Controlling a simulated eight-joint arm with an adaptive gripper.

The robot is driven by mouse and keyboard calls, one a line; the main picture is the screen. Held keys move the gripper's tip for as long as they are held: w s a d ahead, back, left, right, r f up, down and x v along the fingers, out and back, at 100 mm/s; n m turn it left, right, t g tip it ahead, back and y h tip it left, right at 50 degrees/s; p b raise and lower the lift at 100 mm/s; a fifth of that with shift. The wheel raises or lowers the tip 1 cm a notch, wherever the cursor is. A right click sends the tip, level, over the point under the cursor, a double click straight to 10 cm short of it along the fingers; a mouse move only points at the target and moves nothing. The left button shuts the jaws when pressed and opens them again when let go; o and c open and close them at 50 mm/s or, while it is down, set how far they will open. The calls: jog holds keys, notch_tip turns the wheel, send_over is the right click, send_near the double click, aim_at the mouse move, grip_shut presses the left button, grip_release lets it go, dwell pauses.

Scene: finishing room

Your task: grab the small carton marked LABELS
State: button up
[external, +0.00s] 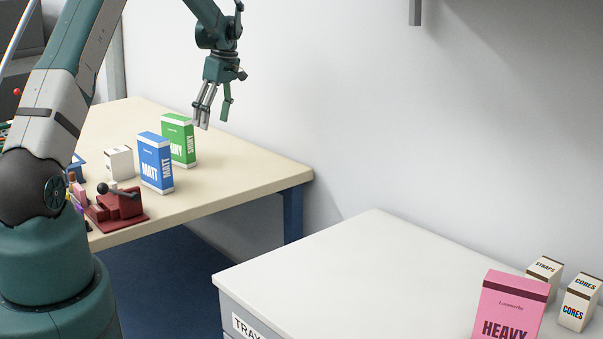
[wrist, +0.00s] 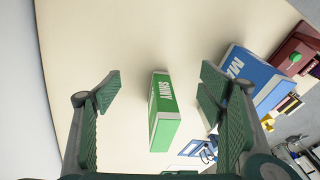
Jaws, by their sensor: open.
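I can read the word LABELS on no carton in either view. A small white carton (external: 119,162) stands on the wooden table left of the blue carton; its print is too small to read. My gripper (external: 212,122) is open and empty, pointing down, above and slightly right of the green SHINY carton (external: 179,139). In the wrist view my open fingers (wrist: 161,80) show on either side of the green carton (wrist: 164,112), which lies below and apart from them. The small white carton is not identifiable in the wrist view.
The blue MATT carton (external: 155,163) stands beside the green one. A dark red device with a black knob (external: 118,205) is at the table's front edge. The white cabinet top (external: 370,265) holds a pink HEAVY carton (external: 509,308) and small STRAPS (external: 543,272) and CORES (external: 578,304) cartons.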

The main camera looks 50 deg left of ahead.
aim_at(118, 149)
jog(key=s+a+r+p, duration=0.2)
jog(key=s+a+r, duration=0.1)
jog(key=s+a, duration=0.9)
jog(key=s+a+r+p, duration=0.2)
jog(key=s+a+r, duration=0.1)
jog(key=s+a, duration=1)
jog(key=s+d+f+m+b, duration=0.1)
jog(key=d+f+b, duration=0.1)
jog(key=d+f, duration=0.1)
jog(key=s+d+f+m+t+h+b, duration=0.1)
jog(key=d+f+b, duration=0.1)
jog(key=f, duration=0.3)
jog(key=s+d+f+m+b, duration=0.1)
jog(key=d+f+b, duration=0.2)
jog(key=f, duration=0.1)
jog(key=shift+s+d+f+m+t, duration=0.2)
jog(key=shift+d+f+m+t, duration=0.1)
jog(key=shift+d+f+m, duration=0.1)
jog(key=shift+d+f+h, duration=0.1)
jog(key=shift+d+h, duration=0.1)
jog(key=shift+h, duration=0.1)
jog(key=shift+f, duration=1.25)
jog(key=shift+f, duration=0.1)
